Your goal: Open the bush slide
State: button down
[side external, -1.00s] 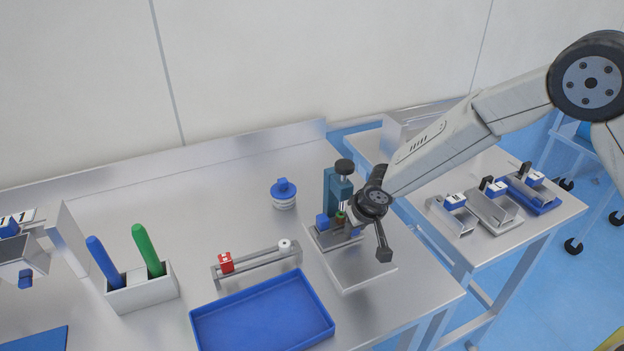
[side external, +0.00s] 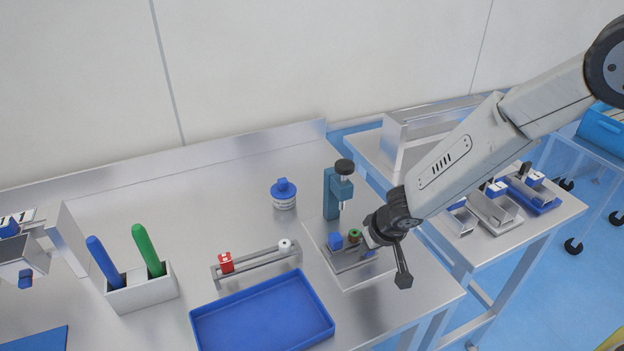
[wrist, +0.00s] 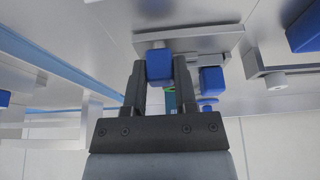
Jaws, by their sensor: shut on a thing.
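The teal press (side external: 338,192) with a black knob on top stands on a metal plate (side external: 385,277) on the bench. The bush slide (side external: 345,263), a grey metal carriage, lies on this plate clear in front of the press. It carries a blue block (side external: 336,241) and a small green-and-brown bush (side external: 354,236). My gripper (side external: 367,245) is at the slide's right end, partly hiding it. In the wrist view its two dark fingers are shut on the slide's blue handle (wrist: 159,65), with the other blue block (wrist: 212,80) to the right.
A blue tray (side external: 262,312) lies at the front, with a metal rail fixture (side external: 258,258) behind it. A blue-capped jar (side external: 284,194) stands left of the press. A holder (side external: 142,286) with blue and green sticks is at left. A side table (side external: 545,212) carries several metal fixtures.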

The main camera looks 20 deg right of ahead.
jog(key=shift+s, duration=0.75)
jog(key=shift+c, duration=2)
grip_release()
jog(key=shift+r, duration=0.15)
jog(key=v, duration=0.7)
jog(key=shift+r, duration=0.3)
jog(key=shift+s, duration=0.15)
